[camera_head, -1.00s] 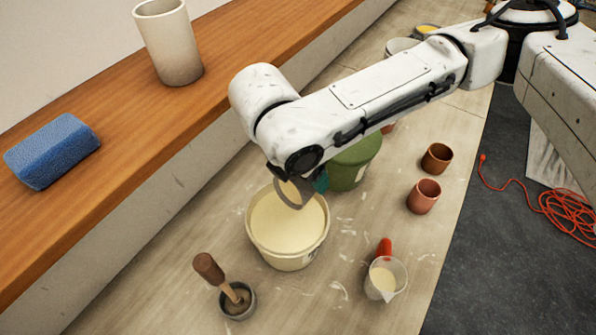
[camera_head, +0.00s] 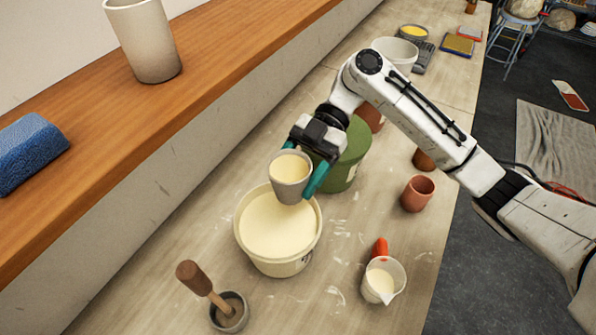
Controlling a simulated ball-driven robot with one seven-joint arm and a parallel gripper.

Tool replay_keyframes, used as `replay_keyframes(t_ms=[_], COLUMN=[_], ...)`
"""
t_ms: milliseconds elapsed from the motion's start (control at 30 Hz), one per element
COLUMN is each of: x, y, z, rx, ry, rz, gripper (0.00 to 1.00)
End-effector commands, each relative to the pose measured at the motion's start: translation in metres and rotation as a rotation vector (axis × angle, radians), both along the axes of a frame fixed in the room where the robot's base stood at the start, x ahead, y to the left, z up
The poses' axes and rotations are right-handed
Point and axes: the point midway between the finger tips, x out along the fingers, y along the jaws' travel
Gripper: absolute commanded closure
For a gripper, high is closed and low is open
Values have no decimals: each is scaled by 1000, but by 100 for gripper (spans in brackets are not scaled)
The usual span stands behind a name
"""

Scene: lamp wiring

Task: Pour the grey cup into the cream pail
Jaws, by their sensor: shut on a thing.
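The grey cup (camera_head: 290,193) holds a cream liquid and stands nearly upright, above the far right rim of the cream pail. My gripper (camera_head: 303,171) is shut on the cup, with teal fingers at its sides. The cream pail (camera_head: 277,267) stands on the bench and is filled with a pale cream liquid. No stream shows between cup and pail.
A green bucket (camera_head: 350,166) stands close behind the pail. A small grey mortar (camera_head: 229,314) with a wooden pestle (camera_head: 196,279) stands front left.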

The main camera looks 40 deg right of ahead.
Motion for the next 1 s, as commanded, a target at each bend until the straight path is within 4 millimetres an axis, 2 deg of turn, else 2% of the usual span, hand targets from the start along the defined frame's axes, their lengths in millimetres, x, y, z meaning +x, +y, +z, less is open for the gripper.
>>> replay_keyframes(t_ms=[167,500,1000], x=[0,0,0], y=[0,1,0], z=[4,30,30], rx=[-2,-3,-5], ry=[0,0,2], rz=[1,2,1], gripper=[85,85,85])
